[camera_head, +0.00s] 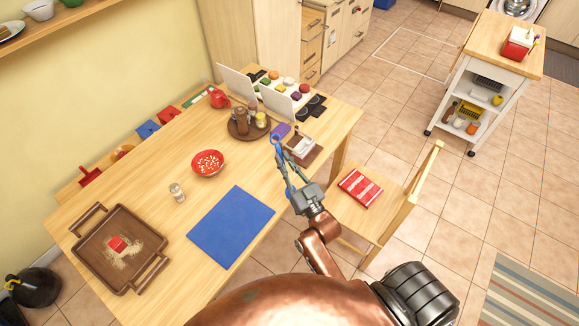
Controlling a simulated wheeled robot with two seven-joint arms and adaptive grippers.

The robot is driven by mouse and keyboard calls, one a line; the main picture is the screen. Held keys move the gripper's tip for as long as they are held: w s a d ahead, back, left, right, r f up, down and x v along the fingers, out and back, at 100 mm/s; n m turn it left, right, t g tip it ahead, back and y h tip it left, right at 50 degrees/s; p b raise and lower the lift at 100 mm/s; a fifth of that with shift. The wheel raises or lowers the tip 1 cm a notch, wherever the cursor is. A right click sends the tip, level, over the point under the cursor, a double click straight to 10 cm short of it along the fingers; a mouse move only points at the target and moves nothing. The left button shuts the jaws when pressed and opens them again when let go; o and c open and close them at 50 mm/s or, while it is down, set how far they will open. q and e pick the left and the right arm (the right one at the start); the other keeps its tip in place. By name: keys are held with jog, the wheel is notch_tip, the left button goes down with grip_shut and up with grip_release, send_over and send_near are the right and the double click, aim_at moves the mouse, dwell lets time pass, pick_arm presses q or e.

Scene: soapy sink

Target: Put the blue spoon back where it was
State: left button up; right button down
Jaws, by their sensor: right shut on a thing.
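The blue spoon (279,162) is in my right gripper (286,156), which is shut on it. The spoon is long and thin, with its rounded end pointing away from me, near the right edge of the wooden table (150,201). That end overlaps a small purple item (279,131) in the picture; I cannot tell whether they touch. My left gripper is not in view.
A small brown tray with a white item (301,147) lies close beside the gripper. A round brown tray with jars (240,128), a red bowl (208,163), a shaker (177,192) and a wooden tray (88,249) stand on the table. The blue mat (231,227) is bare. A chair (358,230) stands at right.

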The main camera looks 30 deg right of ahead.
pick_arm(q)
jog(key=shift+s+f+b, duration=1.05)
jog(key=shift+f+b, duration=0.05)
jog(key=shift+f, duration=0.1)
pick_arm(e)
jog(key=w+d+f, duration=0.6)
jog(key=w+f, duration=0.1)
jog(key=f, duration=0.4)
jog(key=shift+d, duration=0.3)
jog(key=shift+f, duration=0.15)
jog(key=c, duration=2.4)
grip_release()
jog(key=shift+f, duration=0.1)
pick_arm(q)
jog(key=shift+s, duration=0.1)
pick_arm(e)
jog(key=o, duration=0.5)
jog(key=shift+c, duration=0.2)
